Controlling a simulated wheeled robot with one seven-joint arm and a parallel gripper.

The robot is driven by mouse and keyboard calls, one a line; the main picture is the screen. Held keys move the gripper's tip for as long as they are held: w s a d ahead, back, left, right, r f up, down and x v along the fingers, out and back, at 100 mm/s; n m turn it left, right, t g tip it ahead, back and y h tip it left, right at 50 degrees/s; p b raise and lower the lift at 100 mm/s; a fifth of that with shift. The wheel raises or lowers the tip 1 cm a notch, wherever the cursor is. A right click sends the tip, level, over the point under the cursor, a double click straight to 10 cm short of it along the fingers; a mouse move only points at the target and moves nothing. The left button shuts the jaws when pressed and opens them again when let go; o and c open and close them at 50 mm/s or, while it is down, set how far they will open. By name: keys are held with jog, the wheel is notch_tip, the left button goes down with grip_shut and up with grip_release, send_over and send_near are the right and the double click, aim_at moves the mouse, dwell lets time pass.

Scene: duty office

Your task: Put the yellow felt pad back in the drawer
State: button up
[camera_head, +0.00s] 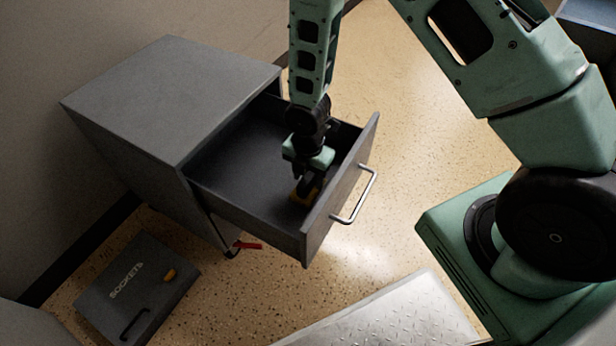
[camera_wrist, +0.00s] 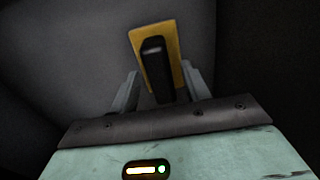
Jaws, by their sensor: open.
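The yellow felt pad (camera_wrist: 172,40) lies in the open drawer (camera_head: 228,196), near its front panel, with a dark block or handle on its upper side. In the head view the pad (camera_head: 302,193) is partly hidden by my gripper (camera_head: 304,184). My gripper reaches down inside the drawer, directly over the pad. In the wrist view my open fingers (camera_wrist: 160,92) stand on either side of the pad's dark part, with a gap visible on the left. Whether they touch it cannot be told.
The drawer slides out of a grey cabinet (camera_head: 170,95) and has a metal bar handle (camera_head: 357,197) in front. A case marked SOCKETS (camera_head: 135,290) lies on the floor at lower left. A metal tread plate (camera_head: 385,318) is at bottom. The drawer's left part is empty.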

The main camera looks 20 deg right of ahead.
notch_tip(320, 180, up, 10)
jog(key=r+p, duration=0.1)
jog(key=p, duration=0.2)
notch_tip(320, 180, up, 12)
jog(key=m, duration=0.8)
send_over(308, 177)
jog(key=s+a, duration=0.5)
jog(key=s, duration=0.2)
jog(key=s+a+r+m, duration=0.1)
jog(key=s+r+m, duration=0.8)
jog(key=s, duration=0.4)
jog(key=shift+a+r+m+y, duration=0.15)
jog(key=shift+r+m+y, duration=0.15)
